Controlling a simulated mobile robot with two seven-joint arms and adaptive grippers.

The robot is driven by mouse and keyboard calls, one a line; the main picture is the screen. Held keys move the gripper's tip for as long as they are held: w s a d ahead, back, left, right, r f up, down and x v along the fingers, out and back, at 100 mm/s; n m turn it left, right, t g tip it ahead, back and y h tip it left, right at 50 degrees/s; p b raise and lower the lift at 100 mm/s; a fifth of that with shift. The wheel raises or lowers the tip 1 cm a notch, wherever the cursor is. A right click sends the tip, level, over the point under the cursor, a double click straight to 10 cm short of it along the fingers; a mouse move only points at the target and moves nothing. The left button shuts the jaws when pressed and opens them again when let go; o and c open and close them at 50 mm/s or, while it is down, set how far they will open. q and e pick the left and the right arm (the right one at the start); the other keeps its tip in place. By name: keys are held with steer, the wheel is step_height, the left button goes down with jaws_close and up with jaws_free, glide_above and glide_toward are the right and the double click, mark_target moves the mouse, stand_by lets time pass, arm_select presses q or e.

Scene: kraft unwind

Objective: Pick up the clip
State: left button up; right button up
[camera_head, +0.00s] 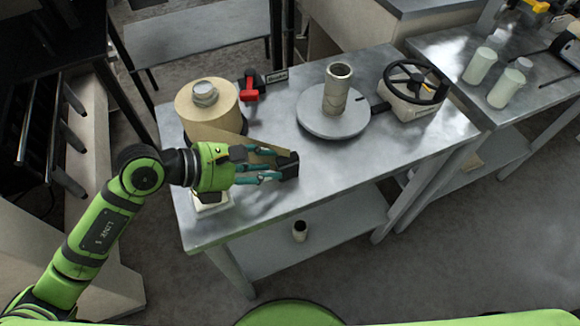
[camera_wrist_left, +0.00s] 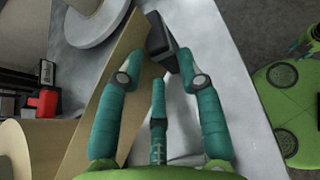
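A black block-like clip (camera_head: 288,165) is at the free end of a kraft paper strip, at the table's near side. It also shows in the left wrist view (camera_wrist_left: 160,36), just beyond my fingertips. My left gripper (camera_head: 268,163) has its teal fingers spread apart, with the clip near the tips. In the left wrist view the right fingertip looks close to the clip; whether it touches, I cannot tell. The kraft paper strip (camera_wrist_left: 112,100) runs between the left finger and the clip's side, from the kraft roll (camera_head: 205,105).
A grey turntable (camera_head: 325,122) carries an upright cardboard core (camera_head: 337,88). A red-and-black tool (camera_head: 250,92) lies behind the roll. A black handwheel (camera_head: 417,80) stands at the right. The table's (camera_head: 385,155) front right is bare. A small roll (camera_head: 300,231) is on the lower shelf.

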mark_target(276, 163)
arm_select(q)
steer(key=x, duration=0.2)
steer(key=p+x, duration=0.1)
steer(key=x, duration=0.1)
steer(key=shift+d+r, duration=0.15)
steer(key=shift+r, duration=0.25)
steer(key=shift+w+d+f, duration=0.1)
steer(key=shift+d+f, duration=0.1)
steer(key=shift+d, duration=0.1)
steer(key=shift+f, duration=0.15)
jaws_close()
